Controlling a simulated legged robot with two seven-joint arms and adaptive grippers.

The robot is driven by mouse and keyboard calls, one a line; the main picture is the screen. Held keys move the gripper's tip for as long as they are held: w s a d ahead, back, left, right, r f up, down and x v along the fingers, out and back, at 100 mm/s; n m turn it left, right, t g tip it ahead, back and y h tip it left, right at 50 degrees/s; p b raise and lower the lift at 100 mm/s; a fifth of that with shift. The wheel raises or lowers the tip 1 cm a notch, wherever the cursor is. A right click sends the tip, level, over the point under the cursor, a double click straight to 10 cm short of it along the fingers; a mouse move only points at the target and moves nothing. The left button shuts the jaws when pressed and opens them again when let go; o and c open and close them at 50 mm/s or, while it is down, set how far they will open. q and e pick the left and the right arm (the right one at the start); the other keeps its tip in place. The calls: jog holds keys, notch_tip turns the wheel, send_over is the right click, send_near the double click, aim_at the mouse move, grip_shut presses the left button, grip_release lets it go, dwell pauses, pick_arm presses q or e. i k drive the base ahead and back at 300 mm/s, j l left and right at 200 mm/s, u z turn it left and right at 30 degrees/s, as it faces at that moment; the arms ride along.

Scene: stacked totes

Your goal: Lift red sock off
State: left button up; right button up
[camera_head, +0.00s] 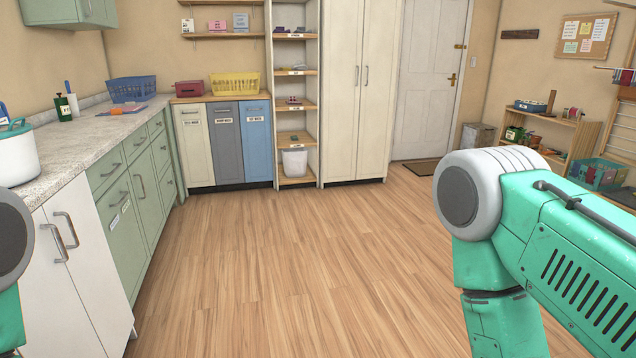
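I cannot make out a red sock for certain in the head view. Small cloth-like items hang on a rail (614,69) at the far right edge, too small and cut off to identify. Neither gripper is in view. Only a green and grey link of my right arm shows at the lower right, and a piece of my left arm shows at the left edge.
A counter (90,136) with green cabinets runs along the left, holding a blue basket (131,89). A yellow basket (235,84) sits above labelled bins at the back. A low wooden shelf (560,120) stands right. The wood floor (290,260) is clear.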

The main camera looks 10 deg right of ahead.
aim_at(590, 176)
jog(key=i+z, duration=0.25)
jog(key=i, duration=0.3)
jog(key=i+j+z, duration=0.1)
jog(key=i+z, duration=0.15)
jog(key=i, duration=0.25)
jog(key=i+j+z, duration=0.2)
jog(key=i, duration=0.35)
jog(key=i+l+z, duration=0.2)
jog(key=i+z, duration=1.15)
jog(key=i+j+z, duration=0.45)
jog(key=i+l+z, duration=0.1)
jog(key=i+z, duration=0.25)
jog(key=i, duration=1.6)
jog(key=i+u, duration=0.2)
jog(key=i, duration=0.45)
jog(key=i+u, duration=0.2)
jog(key=i, duration=0.5)
jog(key=i+l+u, duration=0.25)
jog(key=i, duration=0.4)
jog(key=i+j+z, duration=0.2)
jog(key=i, duration=0.3)
jog(key=i+j+z, duration=0.2)
jog(key=i, duration=0.35)
jog(key=i+j+z, duration=0.15)
jog(key=i, duration=0.35)
jog(key=j, duration=0.1)
